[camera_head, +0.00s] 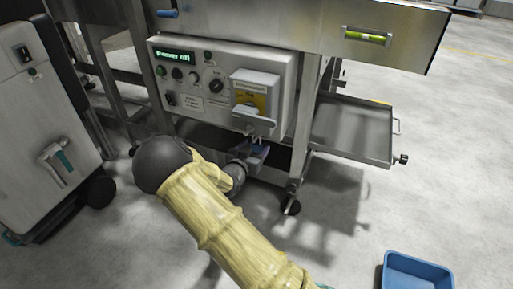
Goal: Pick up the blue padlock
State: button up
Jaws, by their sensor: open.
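A small blue-violet shape, which looks like the blue padlock (260,151), shows below the grey switch box (255,90) on the control panel. It is small and partly covered, so its shackle and how it hangs or rests cannot be made out. My gripper (257,146) is at the end of my yellow-sleeved arm, right at this blue shape, just under the panel's lower edge. Its jaws are open. The fingers are tiny in this view, and I cannot tell whether they touch the padlock or stand around it.
The control panel (205,98) is close above my gripper. A metal frame leg on a caster (291,206) stands just right. A grey tray (352,132) juts out at right, and a blue bin (416,273) sits on the floor. A white cabinet (45,130) stands left.

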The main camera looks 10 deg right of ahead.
jog(key=c, duration=1.1)
jog(key=shift+r+p, duration=0.45)
jog(key=shift+r, duration=0.1)
jog(key=shift+f+p+v, duration=0.4)
jog(key=shift+p+v, duration=0.65)
jog(key=shift+v, duration=1.95)
jog(key=shift+f+p+v, duration=0.35)
jog(key=shift+p+v, duration=0.75)
jog(key=shift+v, duration=1.85)
jog(key=shift+f+p+v, duration=0.4)
jog(key=shift+p+v, duration=0.65)
jog(key=shift+v, duration=1.95)
jog(key=shift+s+a, duration=0.1)
jog(key=shift+s, duration=0.05)
